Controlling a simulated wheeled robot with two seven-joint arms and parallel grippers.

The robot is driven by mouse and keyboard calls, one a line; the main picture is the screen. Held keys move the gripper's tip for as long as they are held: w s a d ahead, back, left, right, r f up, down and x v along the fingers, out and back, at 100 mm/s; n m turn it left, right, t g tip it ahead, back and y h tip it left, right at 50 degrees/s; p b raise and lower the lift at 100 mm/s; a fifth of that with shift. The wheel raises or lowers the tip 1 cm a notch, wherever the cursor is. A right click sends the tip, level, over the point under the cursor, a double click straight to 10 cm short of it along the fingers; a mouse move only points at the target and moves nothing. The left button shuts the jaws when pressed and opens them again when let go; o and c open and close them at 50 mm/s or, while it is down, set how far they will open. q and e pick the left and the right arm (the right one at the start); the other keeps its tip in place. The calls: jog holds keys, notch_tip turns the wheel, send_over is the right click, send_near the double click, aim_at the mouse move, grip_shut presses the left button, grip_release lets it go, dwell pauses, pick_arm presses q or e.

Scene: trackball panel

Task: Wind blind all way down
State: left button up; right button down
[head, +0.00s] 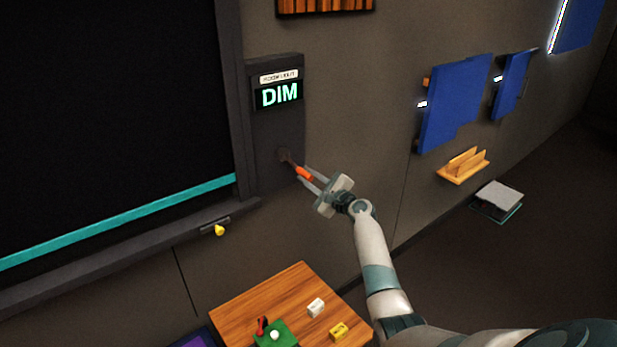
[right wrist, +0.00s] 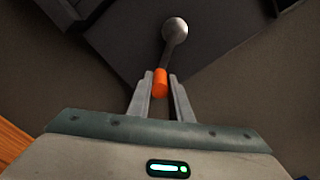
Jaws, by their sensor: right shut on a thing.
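The blind (head: 105,110) is a large black surface in a dark frame at the left of the head view. Its teal bottom bar (head: 120,217) runs low across the opening, a narrow dark gap above the sill (head: 120,256). A wall panel (head: 275,125) beside it has a lit sign (head: 279,95) reading "DIM". A crank with a round hub (right wrist: 175,28) and an orange knob (right wrist: 160,83) sticks out of the panel. My right gripper (head: 306,176) is shut on the orange knob, with one finger on each side. My left gripper is not in view.
Blue panels (head: 453,105) and a wooden holder (head: 463,165) are on the right wall.

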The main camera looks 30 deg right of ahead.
jog(key=c, duration=1.6)
grip_release()
jog(key=shift+s, duration=0.1)
jog(key=s+b, duration=0.1)
jog(key=s, duration=0.4)
jog(key=s+d+b, duration=0.1)
jog(key=s, duration=1.1)
jog(key=shift+s+d+b, duration=0.1)
jog(key=shift+d+b, duration=0.1)
jog(key=shift+b, duration=0.2)
